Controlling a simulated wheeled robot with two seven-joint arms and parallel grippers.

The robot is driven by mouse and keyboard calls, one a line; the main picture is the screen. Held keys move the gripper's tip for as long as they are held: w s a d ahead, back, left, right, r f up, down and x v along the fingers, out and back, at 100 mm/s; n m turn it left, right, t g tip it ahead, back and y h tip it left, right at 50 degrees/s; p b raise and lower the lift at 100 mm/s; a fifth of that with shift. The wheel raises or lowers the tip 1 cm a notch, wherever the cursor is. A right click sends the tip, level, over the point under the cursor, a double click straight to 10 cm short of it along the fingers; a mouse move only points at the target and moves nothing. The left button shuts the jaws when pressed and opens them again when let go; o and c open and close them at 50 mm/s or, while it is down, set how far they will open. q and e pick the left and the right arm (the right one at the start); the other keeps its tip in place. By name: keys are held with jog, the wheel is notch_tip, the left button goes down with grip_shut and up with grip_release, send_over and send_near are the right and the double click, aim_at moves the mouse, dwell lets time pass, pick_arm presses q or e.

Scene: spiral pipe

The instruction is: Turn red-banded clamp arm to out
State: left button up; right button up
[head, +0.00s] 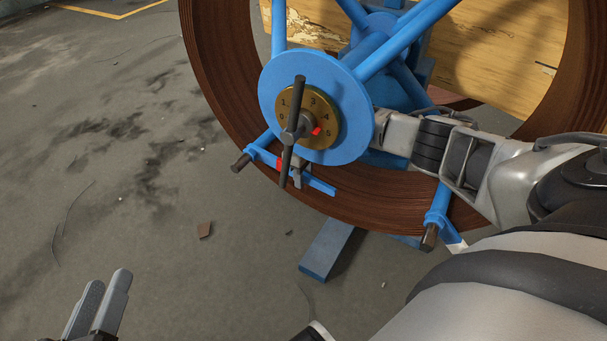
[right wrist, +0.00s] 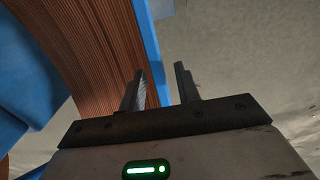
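The red-banded clamp arm (head: 318,186) is a blue bar low on the reel, below the blue hub disc (head: 270,95), with a red band (head: 280,164) near its middle. A dark rod end (head: 241,162) shows at its left. My right gripper (head: 297,174) is at this bar, partly hidden behind the dark crank handle. In the right wrist view my right gripper (right wrist: 161,88) has its fingers apart, with a blue strip (right wrist: 149,50) running down between them; contact is unclear. My left gripper (head: 98,308) is at the lower left, empty, fingers close together.
A brass numbered dial (head: 327,105) with a red pointer and a dark crank handle (head: 298,100) sits on the hub. Brown coiled pipe (head: 225,60) surrounds it. Another blue clamp arm (head: 439,205) is at the lower right. Concrete floor at left is mostly clear.

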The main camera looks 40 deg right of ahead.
jog(key=shift+c, duration=0.3)
grip_shut()
jog(key=shift+f+t+p, duration=0.3)
jog(key=shift+f+p, duration=0.1)
pick_arm(q)
jog(key=shift+f, duration=0.1)
pick_arm(e)
jog(key=f+t, duration=0.1)
jog(key=f+t+y, duration=0.1)
jog(key=f, duration=0.1)
jog(key=w+f+t, duration=0.1)
jog(key=shift+a+f+y, duration=0.25)
jog(key=shift+f+y, duration=0.05)
jog(key=shift+y, duration=0.1)
jog(key=shift+o, duration=0.3)
grip_release()
